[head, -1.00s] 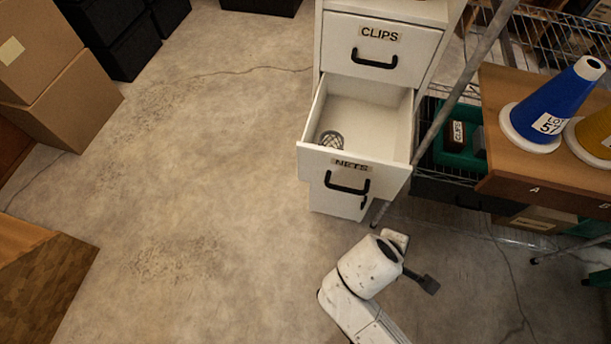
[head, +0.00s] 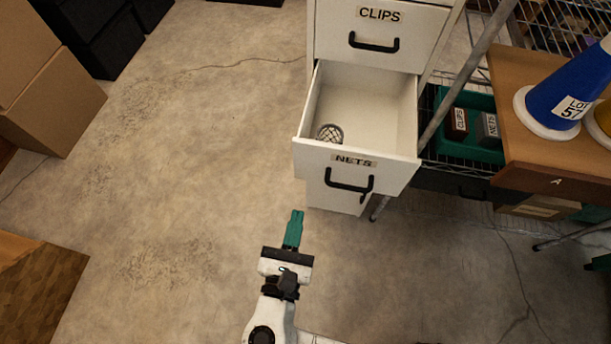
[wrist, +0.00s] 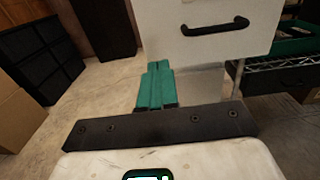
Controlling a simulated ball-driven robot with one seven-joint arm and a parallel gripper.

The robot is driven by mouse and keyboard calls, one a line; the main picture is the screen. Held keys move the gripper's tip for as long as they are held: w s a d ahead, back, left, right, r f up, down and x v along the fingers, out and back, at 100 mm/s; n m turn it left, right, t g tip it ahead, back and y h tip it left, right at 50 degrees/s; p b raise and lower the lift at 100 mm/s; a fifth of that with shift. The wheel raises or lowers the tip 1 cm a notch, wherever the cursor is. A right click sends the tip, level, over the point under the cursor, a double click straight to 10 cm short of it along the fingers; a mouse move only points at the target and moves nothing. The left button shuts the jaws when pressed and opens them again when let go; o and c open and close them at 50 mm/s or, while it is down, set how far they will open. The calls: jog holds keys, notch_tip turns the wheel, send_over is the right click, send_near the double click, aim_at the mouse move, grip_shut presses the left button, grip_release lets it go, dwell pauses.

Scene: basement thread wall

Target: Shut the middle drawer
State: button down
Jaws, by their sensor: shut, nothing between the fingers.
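The middle drawer (head: 311,151), labelled NETS, is pulled well out of the white cabinet (head: 438,48). Its black handle (head: 349,181) is on the front, and a small round mesh item (head: 330,133) lies inside near the front left corner. In the wrist view the drawer front (wrist: 215,48) shows at the top right with its handle (wrist: 215,29). My gripper (head: 297,213) is shut and empty, its green fingers together, in front of and to the left of the drawer front, apart from it. The green fingers also show in the wrist view (wrist: 157,80).
The top drawer (head: 378,33), labelled CLIPS, is shut. A wooden table (head: 545,172) with a blue cone (head: 565,85) stands at the right, beside a wire shelf with a green bin (head: 470,145). Cardboard boxes (head: 60,105) stand at the left. The floor between is clear.

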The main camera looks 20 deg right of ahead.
aim_at(309, 168)
jog(key=p+x, duration=0.1)
jog(key=x, duration=0.9)
jog(key=shift+w+d, duration=0.35)
jog(key=shift+w, duration=0.05)
jog(key=b+x, duration=0.6)
jog(key=x, duration=1.5)
jog(key=shift+f, duration=0.15)
jog(key=shift+w+d, duration=0.35)
jog(key=shift+w, duration=0.1)
jog(key=shift+w+d+r, duration=0.1)
jog(key=shift+r, duration=0.2)
